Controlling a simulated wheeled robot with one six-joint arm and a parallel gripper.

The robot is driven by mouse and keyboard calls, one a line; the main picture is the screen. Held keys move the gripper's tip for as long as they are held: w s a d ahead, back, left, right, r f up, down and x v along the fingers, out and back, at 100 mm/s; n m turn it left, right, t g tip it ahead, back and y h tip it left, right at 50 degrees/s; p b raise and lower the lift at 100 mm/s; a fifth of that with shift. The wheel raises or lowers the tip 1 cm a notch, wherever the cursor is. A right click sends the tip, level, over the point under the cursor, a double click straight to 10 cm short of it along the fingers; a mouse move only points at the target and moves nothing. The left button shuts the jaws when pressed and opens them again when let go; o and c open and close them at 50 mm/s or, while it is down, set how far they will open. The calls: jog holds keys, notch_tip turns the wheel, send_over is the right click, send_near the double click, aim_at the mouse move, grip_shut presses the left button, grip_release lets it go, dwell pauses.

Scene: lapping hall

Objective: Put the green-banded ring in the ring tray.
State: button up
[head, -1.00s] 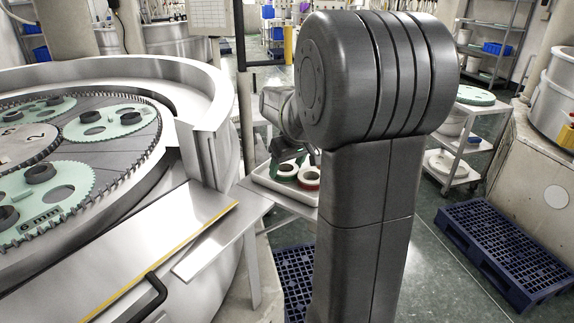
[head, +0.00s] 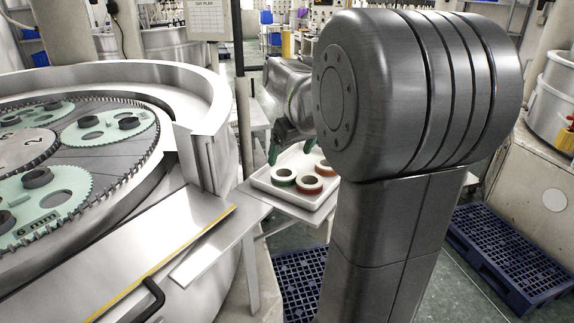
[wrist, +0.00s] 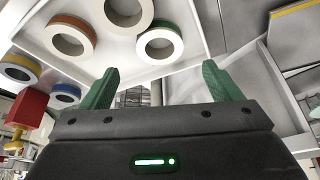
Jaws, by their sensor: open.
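The green-banded ring (head: 284,178) lies flat in the white ring tray (head: 262,187), near the tray's front left corner in the head view. In the wrist view the ring (wrist: 178,43) shows beyond the fingertips, inside the rim of the tray (wrist: 190,68). My gripper (head: 290,152) is just behind and above the ring in the head view. In the wrist view its green fingers (wrist: 158,78) stand wide apart with nothing between them. My arm hides part of the tray's right side in the head view.
An orange-banded ring (head: 309,185) and a red-banded ring (head: 325,169) share the tray. In the wrist view, yellow-banded (wrist: 20,68) and blue-banded (wrist: 66,93) rings and a red block (wrist: 27,107) sit at left. The lapping machine (head: 205,115) stands left; a blue pallet (head: 500,250) lies right.

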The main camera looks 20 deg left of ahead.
jog(key=shift+v, duration=2.35)
